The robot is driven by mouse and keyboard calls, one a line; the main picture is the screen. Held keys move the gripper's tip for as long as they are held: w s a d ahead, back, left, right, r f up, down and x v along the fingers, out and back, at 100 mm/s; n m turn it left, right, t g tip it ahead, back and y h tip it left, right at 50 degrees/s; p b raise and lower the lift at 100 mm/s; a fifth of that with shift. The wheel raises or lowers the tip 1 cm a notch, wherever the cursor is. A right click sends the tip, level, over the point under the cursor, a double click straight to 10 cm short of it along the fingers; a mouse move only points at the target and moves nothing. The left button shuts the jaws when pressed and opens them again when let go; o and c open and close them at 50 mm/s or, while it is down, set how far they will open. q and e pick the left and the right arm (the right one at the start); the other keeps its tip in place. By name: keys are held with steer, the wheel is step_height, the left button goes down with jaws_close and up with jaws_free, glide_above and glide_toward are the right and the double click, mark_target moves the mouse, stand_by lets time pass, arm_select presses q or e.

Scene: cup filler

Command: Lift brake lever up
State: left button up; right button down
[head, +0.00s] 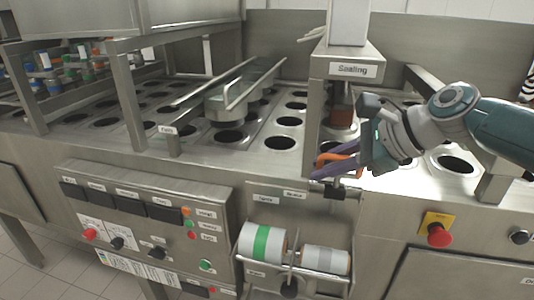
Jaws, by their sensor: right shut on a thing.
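My right gripper (325,173) reaches in from the right, below the Sealing column. Its purple finger (342,167) lies against an orange handle (327,158), and the jaws are shut on it. The grip itself is partly hidden by the finger and the gripper body. A black-knobbed lever (335,191) sits just below the fingertips on the front edge. Another black knob (288,289) is low between the film rolls. The labels are too small to tell for sure which one is the brake lever. My left gripper is not in view.
Two film rolls (262,243) (325,260) hang in a holder below. A control panel (150,215) is at the left. A red emergency button (439,235) is at the lower right. The Sealing column (347,70) stands close behind the gripper.

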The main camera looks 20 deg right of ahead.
steer(key=shift+w+d, duration=0.55)
steer(key=shift+w, duration=0.15)
steer(key=c, duration=0.9)
jaws_free()
steer(key=shift+r, duration=0.1)
